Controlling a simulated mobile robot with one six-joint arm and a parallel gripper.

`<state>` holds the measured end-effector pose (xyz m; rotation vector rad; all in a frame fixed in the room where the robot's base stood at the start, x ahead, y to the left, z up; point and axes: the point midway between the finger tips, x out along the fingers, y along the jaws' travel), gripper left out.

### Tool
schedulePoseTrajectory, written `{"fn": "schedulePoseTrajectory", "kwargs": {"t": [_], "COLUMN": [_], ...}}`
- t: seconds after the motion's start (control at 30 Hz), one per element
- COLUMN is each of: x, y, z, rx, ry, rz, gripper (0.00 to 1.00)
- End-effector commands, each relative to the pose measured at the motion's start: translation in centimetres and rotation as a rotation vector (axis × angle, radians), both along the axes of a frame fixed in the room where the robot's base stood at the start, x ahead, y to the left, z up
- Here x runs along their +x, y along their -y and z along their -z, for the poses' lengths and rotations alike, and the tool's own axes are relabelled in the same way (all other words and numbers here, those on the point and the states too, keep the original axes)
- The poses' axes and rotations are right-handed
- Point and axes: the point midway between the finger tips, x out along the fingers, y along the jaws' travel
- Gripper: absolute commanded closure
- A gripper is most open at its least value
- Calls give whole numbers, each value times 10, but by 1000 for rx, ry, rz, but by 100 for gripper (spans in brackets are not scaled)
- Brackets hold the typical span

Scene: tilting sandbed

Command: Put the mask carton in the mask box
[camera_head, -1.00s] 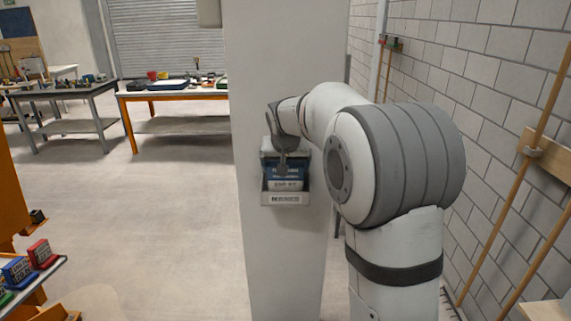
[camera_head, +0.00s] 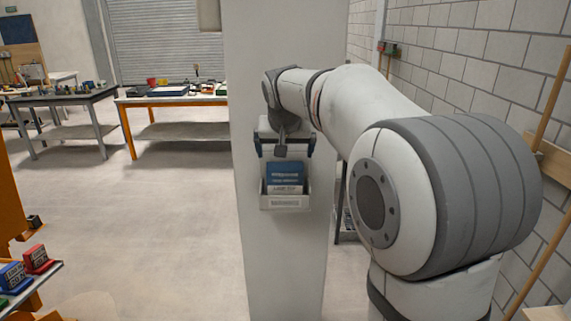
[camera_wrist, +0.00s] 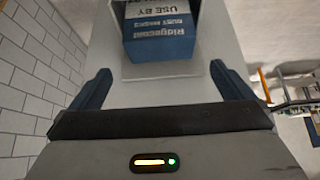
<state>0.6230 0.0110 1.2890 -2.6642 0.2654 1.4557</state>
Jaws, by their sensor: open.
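The mask carton (camera_head: 284,174), blue with a white lower band, stands upright in the mask box (camera_head: 285,203), a small grey open-topped box with a label on its front, mounted on the pale pillar. Its upper part sticks out above the front wall. In the wrist view the carton (camera_wrist: 160,42) shows its blue and white printed face, with the box's grey side wall (camera_wrist: 206,58) beside it. My gripper (camera_head: 284,148) is just above the box, open and empty, clear of the carton. In the wrist view its blue fingers (camera_wrist: 160,78) are spread wide.
The pale pillar (camera_head: 285,265) rises right behind the box. A white brick wall (camera_head: 480,70) is on the right. Small cartons (camera_head: 36,258) stand on a shelf at the lower left. Workbenches (camera_head: 170,98) are far back; the floor between is clear.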

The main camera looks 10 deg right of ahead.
Motion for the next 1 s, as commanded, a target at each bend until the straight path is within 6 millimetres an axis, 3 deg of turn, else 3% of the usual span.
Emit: {"fn": "schedulePoseTrajectory", "kwargs": {"t": [0.27, 0.43, 0.53, 0.67, 1.0], "x": [-16, -22, -43, -96, -261], "y": [-4, -3, -1, 5, 11], "z": [-25, -25, -17, 7, 105], "rx": [1, 0, 0, -1, 15], "ry": [1, -5, -24, -78, -229], "rz": [-1, -4, -16, -50, -155], "gripper": [0, 0, 0, 0, 0]}}
